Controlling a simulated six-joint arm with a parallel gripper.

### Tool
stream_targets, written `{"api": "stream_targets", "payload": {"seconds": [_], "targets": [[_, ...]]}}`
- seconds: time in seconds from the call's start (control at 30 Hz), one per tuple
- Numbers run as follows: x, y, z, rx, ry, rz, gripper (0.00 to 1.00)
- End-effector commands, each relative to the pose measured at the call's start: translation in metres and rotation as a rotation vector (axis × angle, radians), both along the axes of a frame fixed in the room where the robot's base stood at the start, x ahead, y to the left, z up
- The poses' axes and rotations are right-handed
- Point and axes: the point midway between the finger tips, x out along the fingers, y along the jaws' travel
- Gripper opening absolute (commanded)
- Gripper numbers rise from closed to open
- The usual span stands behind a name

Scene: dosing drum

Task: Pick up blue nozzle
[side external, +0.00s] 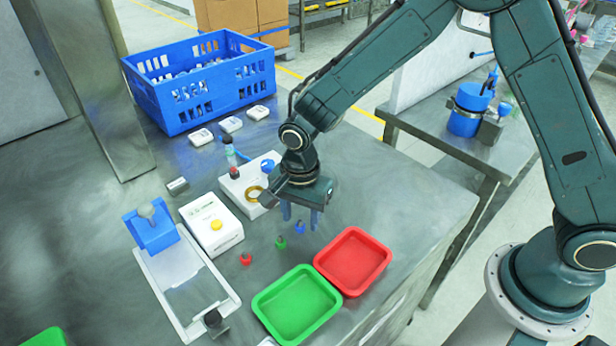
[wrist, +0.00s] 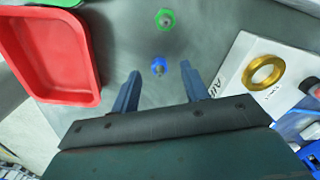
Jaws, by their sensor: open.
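I cannot tell the exact height of the fingertips above the table.
A green nozzle (side external: 280,242) and a red nozzle (side external: 245,259) stand near the blue one. A red tray (side external: 353,261) and a green tray (side external: 297,305) lie in front. A white box with a brass ring (wrist: 265,71) is close by. A blue crate (side external: 200,84) stands behind.

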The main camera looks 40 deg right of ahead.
Motion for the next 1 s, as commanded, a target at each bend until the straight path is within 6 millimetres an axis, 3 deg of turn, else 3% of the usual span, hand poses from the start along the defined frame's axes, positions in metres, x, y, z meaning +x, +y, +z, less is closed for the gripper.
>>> {"api": "stream_targets", "payload": {"seconds": [0.2,0.67,0.9,1.0], "targets": [[-0.0003,0.0,-0.0133,0.0,0.001,0.0,0.45],[0.0,0.0001,-0.0131,0.0,0.0,0.0,0.45],[0.0001,0.0002,-0.013,0.0,0.0,0.0,0.02],[0.0001,0.0002,-0.013,0.0,-0.001,0.0,0.0]]}}
